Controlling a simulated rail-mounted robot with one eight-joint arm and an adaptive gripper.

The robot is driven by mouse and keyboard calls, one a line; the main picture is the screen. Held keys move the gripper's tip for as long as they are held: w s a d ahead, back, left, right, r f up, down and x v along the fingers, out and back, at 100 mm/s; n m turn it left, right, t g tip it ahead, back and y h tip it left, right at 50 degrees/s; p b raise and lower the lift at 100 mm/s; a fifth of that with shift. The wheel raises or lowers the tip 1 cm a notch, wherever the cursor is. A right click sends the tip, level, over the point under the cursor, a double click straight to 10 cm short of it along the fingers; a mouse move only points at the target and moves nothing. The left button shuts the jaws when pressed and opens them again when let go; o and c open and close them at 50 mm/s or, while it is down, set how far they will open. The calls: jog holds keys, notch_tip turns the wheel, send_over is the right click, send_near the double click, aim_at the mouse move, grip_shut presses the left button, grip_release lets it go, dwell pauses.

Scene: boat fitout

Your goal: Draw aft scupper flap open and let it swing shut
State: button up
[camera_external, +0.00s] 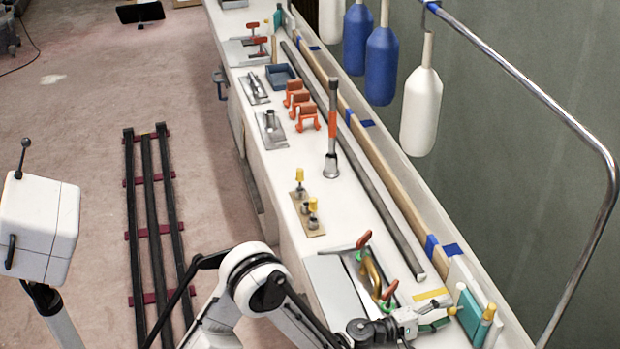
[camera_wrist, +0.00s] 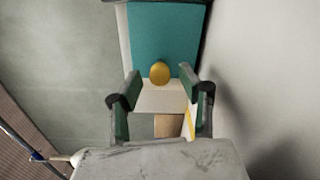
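The scupper flap is a teal panel (camera_external: 470,316) at the near right end of the white bench. In the wrist view the teal panel (camera_wrist: 166,38) stands ahead, with a round yellow knob (camera_wrist: 159,72) on its lower part. The small yellow knob also shows in the external view (camera_external: 452,311). My gripper (camera_external: 437,315) faces the knob. Its two green-padded fingers are apart, and in the wrist view my gripper (camera_wrist: 162,95) has the knob framed between and just beyond the tips. No contact is visible. The flap looks closed, though its edges are partly hidden.
Red-handled clamps (camera_external: 362,240) and a yellow handle (camera_external: 374,272) lie close left of my gripper. A chrome rail (camera_external: 560,120) arches above right. A second teal panel (camera_external: 278,20) is at the far end.

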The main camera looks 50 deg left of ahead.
aim_at(436, 292)
jog(key=shift+x, duration=1.7)
grip_shut()
